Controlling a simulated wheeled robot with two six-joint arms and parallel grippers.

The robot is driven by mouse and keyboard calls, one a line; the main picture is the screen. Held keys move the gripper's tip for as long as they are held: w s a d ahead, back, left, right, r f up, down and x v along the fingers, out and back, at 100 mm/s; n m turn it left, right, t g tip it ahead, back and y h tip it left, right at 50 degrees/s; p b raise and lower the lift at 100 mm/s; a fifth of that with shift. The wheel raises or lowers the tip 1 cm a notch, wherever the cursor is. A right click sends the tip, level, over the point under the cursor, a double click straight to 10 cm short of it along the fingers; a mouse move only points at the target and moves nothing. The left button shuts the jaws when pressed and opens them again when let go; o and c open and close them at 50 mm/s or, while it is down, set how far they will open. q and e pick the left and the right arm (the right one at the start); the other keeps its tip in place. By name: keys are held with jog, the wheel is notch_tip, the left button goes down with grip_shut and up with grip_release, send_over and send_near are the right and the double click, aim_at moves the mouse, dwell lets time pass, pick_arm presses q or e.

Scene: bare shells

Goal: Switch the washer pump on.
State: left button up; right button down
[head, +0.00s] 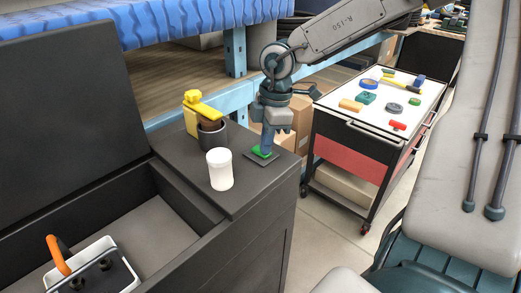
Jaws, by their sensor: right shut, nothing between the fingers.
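The washer (250,215) is a dark grey cabinet with an open basin and a raised lid (75,85) at the left. On its right-hand ledge a small dark plate carries a green switch (262,152). My right gripper (267,140) points down with its shut, empty fingers right at the green switch, hiding part of it. I cannot tell whether they touch it or whether the switch is pressed. My left gripper is not in view.
A white basket (95,270) with an orange handle sits in the basin. A tool cart (350,133) stands at the right, boxes behind the ledge.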

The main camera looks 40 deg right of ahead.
jog(key=shift+f, duration=0.1)
notch_tip(320, 180, up, 7)
jog(key=p, duration=0.2)
dwell(0.9)
dwell(0.5)
